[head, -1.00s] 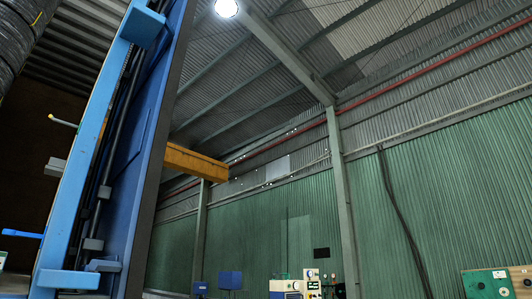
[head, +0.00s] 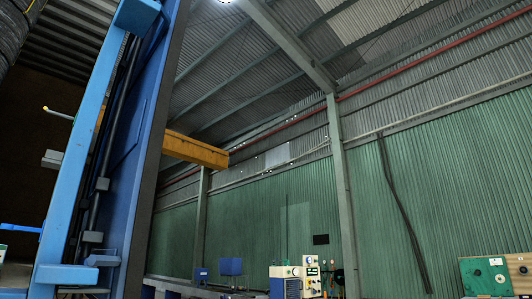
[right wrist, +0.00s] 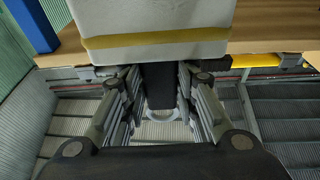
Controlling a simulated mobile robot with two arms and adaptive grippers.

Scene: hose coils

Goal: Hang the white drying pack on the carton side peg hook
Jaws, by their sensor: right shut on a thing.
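In the right wrist view, a white block-shaped pack with a yellow band (right wrist: 155,22), likely the drying pack, fills the top middle. A dark strap-like piece (right wrist: 159,86) runs down from it between the fingers of my right gripper (right wrist: 160,100), which is shut on it. A pale ring (right wrist: 161,116) shows at the lower end of this dark piece. In the head view, a thin pale peg with a yellow tip (head: 58,113) sticks out at the left; I cannot tell whether it is the carton side hook. Neither gripper shows in the head view.
A tall blue frame and panel (head: 146,150) stand close at the left of the head view. A short blue bar (head: 20,228) lies at its left edge. Machines (head: 296,280) stand far off by the green wall (head: 440,190). A wooden-looking board (right wrist: 270,40) lies behind the pack.

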